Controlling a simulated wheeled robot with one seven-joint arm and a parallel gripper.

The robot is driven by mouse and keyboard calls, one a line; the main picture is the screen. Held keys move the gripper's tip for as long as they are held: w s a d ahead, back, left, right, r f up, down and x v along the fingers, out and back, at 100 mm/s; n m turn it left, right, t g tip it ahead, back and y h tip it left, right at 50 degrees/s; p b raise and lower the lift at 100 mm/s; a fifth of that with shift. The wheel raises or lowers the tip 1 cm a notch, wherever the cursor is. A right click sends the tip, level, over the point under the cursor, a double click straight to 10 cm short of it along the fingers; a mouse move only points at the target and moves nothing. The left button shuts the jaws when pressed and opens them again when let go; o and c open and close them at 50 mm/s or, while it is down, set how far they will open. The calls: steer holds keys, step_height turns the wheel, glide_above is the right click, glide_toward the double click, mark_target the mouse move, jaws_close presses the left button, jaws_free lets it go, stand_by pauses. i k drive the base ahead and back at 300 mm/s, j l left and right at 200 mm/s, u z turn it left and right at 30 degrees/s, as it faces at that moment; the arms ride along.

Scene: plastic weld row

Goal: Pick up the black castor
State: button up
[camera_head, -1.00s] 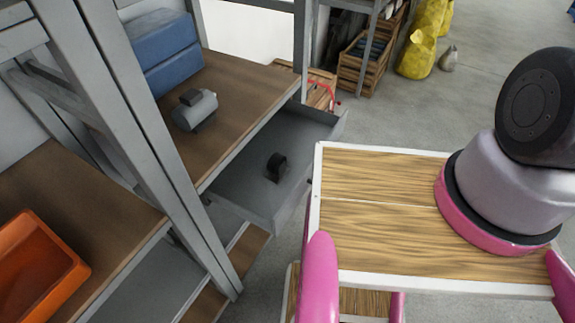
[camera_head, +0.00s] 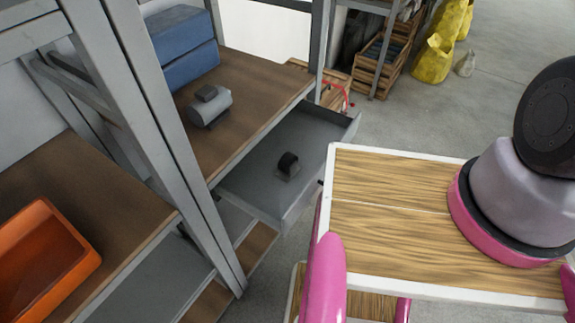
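The black castor (camera_head: 288,163) is small and dark, with a grey plate, and lies in an open grey drawer (camera_head: 250,180) under the wooden worktop. The drawer sticks out toward the wooden cart top, and its inside is in plain view. My gripper is not in view. Only part of my arm shows, at the right edge.
A grey cylindrical motor-like part (camera_head: 209,106) and blue boxes (camera_head: 182,50) stand on the worktop (camera_head: 240,95). An orange bin (camera_head: 48,262) is at the lower left. A grey upright post (camera_head: 165,140) stands left of the drawer. Grey floor (camera_head: 420,110) is open at the back right.

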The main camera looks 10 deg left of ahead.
mark_target(288, 167)
steer(key=k+j+u, duration=0.15)
steer(key=k+u, duration=0.2)
steer(key=k, duration=0.3)
steer(key=k+l+u, duration=0.1)
steer(key=u, duration=0.3)
steer(key=k+l+u, duration=0.15)
steer(key=u, duration=0.3)
steer(key=k+l+u, duration=0.2)
steer(key=u, duration=0.2)
steer(key=k, duration=0.1)
